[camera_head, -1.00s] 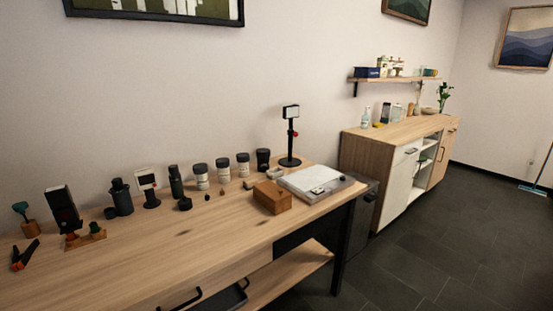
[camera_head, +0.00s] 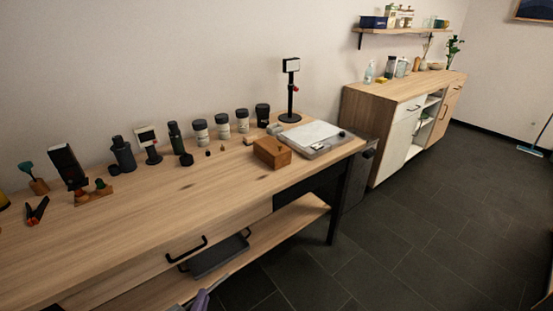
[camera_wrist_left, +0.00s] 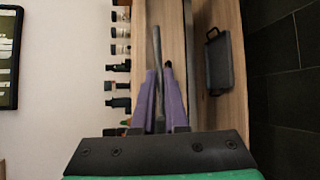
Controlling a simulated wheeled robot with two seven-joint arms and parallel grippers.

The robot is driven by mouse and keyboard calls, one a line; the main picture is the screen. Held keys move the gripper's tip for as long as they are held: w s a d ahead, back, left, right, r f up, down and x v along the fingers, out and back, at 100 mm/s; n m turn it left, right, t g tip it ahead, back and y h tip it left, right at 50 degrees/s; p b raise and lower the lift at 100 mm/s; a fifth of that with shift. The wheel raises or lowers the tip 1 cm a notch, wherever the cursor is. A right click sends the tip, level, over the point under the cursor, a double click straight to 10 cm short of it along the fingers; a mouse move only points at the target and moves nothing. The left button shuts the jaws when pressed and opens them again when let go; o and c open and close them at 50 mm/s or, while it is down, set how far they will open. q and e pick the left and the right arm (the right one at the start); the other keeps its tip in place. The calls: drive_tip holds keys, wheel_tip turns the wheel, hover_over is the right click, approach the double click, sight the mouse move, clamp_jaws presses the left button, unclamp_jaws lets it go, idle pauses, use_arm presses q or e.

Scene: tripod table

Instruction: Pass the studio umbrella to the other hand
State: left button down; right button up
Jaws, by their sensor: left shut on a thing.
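The rest of the umbrella is hidden or out of frame. My right gripper is in neither view.
The wooden workbench (camera_head: 150,215) carries bottles and canisters along the wall, a wooden box (camera_head: 272,152), and a lamp-like stand (camera_head: 291,95). A dark tray (camera_head: 218,257) lies on the lower shelf (camera_head: 285,235). The dark floor (camera_head: 400,240) on the right is open.

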use_arm(q)
wheel_tip(320, 180, up, 5)
drive_tip(key=p, duration=0.2)
drive_tip(key=shift+r+p, duration=0.2)
drive_tip(key=shift+p, duration=0.2)
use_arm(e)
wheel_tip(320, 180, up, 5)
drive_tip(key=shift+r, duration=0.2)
